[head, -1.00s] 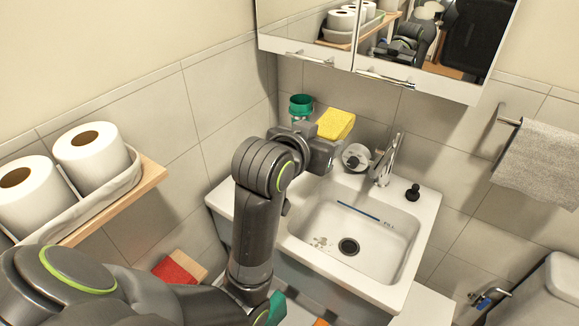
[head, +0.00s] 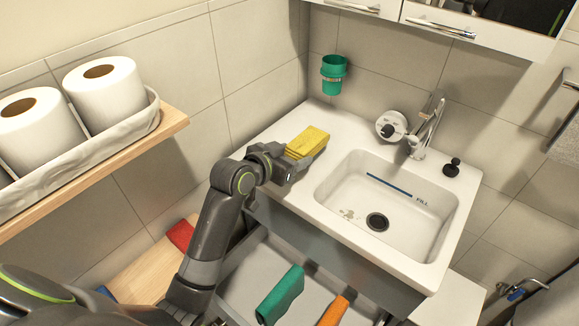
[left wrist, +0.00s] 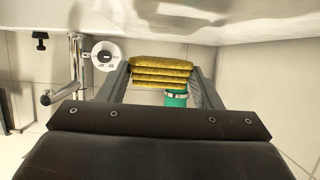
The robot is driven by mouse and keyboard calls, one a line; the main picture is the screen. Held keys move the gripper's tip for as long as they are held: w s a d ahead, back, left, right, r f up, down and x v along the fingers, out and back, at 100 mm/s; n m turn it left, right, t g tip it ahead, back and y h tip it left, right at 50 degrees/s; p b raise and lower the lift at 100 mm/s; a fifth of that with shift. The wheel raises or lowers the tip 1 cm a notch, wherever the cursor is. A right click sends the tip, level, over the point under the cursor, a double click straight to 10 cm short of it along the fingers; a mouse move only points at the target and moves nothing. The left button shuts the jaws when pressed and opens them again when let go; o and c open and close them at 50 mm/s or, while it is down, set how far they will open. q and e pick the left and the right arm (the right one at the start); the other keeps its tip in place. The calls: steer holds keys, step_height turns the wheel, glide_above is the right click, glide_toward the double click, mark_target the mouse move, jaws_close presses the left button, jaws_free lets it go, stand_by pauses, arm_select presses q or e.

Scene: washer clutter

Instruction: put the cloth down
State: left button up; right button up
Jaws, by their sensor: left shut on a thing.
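The yellow cloth (head: 307,142) is folded in several layers. It is at the left part of the white washbasin's counter (head: 345,124) in the head view. My left gripper (head: 290,165) is shut on the cloth's near edge. In the left wrist view the folded cloth (left wrist: 162,72) sits between the two fingers (left wrist: 160,85). I cannot tell whether the cloth touches the counter or is just above it. My right gripper is not in view.
The basin (head: 385,205) with its tap (head: 428,125) lies right of the cloth. A green cup (head: 333,75) hangs on the wall behind. Below, an open drawer holds a green cloth (head: 281,294) and an orange one (head: 334,310). Toilet rolls (head: 102,90) stand on a left shelf.

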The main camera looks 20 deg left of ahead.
arm_select(q)
steer(key=shift+f, duration=2)
steer(key=shift+f, duration=0.15)
steer(key=o, duration=1)
steer(key=shift+c, duration=0.2)
